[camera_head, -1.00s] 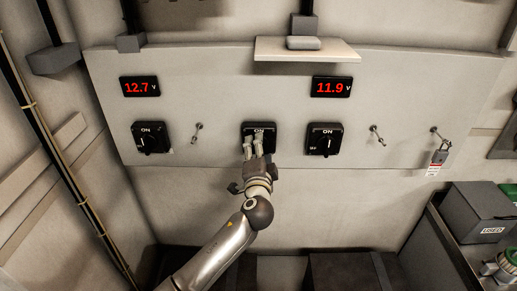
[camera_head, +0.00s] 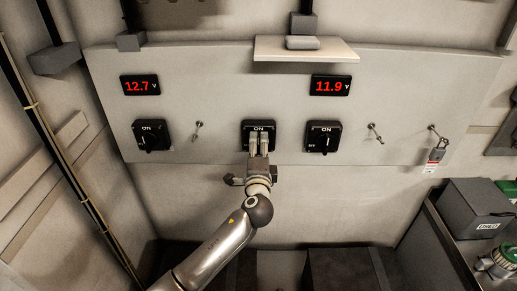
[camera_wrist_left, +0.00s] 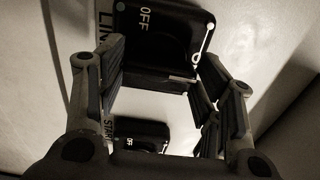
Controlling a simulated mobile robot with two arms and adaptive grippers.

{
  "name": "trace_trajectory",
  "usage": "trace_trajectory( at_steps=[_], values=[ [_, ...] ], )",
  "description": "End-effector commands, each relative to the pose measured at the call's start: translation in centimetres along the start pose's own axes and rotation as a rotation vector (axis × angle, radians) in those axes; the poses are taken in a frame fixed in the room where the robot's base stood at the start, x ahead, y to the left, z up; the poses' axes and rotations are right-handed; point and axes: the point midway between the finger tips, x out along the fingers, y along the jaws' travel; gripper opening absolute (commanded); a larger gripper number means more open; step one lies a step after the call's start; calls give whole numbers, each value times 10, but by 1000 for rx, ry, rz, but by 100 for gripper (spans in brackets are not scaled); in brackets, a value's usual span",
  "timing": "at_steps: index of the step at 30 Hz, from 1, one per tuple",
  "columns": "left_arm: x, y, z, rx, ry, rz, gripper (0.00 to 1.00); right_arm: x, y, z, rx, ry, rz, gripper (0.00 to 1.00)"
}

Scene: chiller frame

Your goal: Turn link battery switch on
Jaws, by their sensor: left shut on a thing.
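The link battery switch is the middle black rotary switch (camera_head: 257,125) on the wall panel, marked ON at its top. In the left wrist view, the same switch (camera_wrist_left: 150,55) shows an OFF mark and part of a label starting with LIN on the panel. My right gripper is not in view.
Similar switches stand to the left (camera_head: 151,136) and right (camera_head: 323,137). Displays read 12.7 V (camera_head: 140,85) and 11.9 V (camera_head: 331,86). A shelf (camera_head: 306,49) juts out above. A grey box (camera_head: 472,211) sits at the lower right.

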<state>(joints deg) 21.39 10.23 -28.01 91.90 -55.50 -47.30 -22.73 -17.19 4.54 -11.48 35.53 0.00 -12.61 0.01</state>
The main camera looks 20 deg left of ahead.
Motion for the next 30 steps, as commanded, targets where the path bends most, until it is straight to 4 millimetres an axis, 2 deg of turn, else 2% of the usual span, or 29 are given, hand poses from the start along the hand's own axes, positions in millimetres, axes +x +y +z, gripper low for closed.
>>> trace_trajectory(
  at_steps=[5,6,10,22,26,30],
  values=[
    [0,1,0,5,1,1,37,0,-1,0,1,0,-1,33],
    [0,1,0,5,1,1,66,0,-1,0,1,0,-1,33],
    [0,1,0,3,1,1,82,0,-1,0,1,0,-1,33],
    [-4,1,0,1,1,1,82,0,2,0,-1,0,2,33],
    [-19,2,-1,0,2,2,82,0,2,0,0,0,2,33],
    [-48,2,-1,-1,3,3,82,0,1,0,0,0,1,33]
  ],
)
